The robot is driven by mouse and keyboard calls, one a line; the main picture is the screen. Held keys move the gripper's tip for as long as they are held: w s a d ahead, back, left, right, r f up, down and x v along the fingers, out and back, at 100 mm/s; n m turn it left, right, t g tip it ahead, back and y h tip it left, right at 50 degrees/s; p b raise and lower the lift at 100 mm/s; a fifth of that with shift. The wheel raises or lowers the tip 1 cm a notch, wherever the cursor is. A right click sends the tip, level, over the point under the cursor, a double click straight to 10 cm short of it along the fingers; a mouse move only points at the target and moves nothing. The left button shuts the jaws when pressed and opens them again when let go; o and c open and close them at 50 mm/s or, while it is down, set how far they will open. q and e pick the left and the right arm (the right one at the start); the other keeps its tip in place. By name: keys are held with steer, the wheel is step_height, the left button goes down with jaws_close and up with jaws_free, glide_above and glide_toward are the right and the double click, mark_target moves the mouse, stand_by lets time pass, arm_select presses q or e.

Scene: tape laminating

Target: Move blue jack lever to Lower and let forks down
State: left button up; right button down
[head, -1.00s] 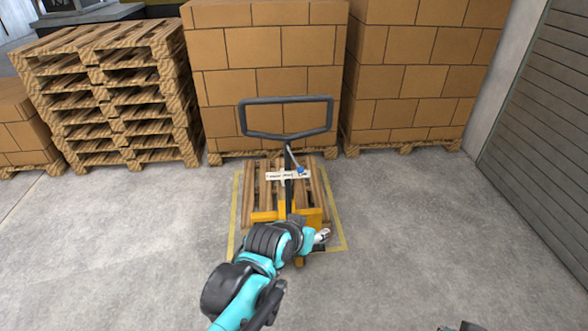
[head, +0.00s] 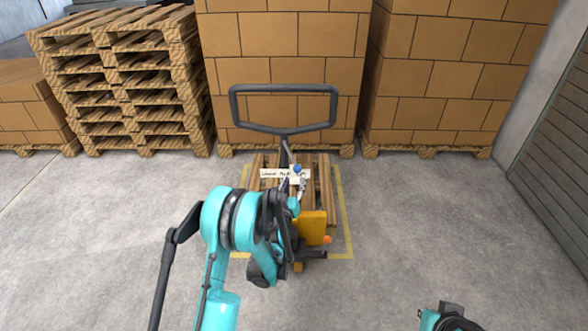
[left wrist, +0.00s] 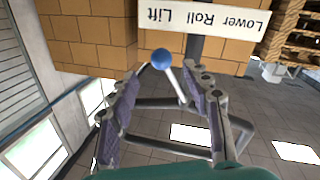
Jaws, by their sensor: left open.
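The yellow pallet jack (head: 312,228) stands with its dark loop handle (head: 284,130) upright. A white label (head: 276,174) on the handle stem reads Lower, Roll, Lift; it appears upside down in the left wrist view (left wrist: 200,16). The jack lever's blue ball (head: 297,169) is at the label's Lift end; in the left wrist view the ball (left wrist: 161,59) tops a pale rod. My left gripper (head: 301,186) is open at the lever. In the left wrist view its fingers (left wrist: 160,77) lie on either side of the ball and rod; contact cannot be told. The forks are mostly hidden.
A wooden pallet (head: 327,190) lies under the jack inside a yellow floor outline (head: 345,215). Stacked cartons (head: 290,50) and a pile of empty pallets (head: 120,85) stand behind. Part of my right arm shows at the bottom. Grey floor is open on both sides.

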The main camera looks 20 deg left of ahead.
mark_target(297, 171)
arm_select(q)
steer(key=w, duration=0.2)
steer(key=w+b, duration=0.1)
steer(key=w, duration=0.3)
steer(key=shift+w+a+f+b, duration=0.2)
steer(key=shift+w+a+b, duration=0.15)
steer(key=shift+a+b, duration=0.05)
steer(key=shift+w+r, duration=0.1)
steer(key=shift+w, duration=0.45)
jaws_close()
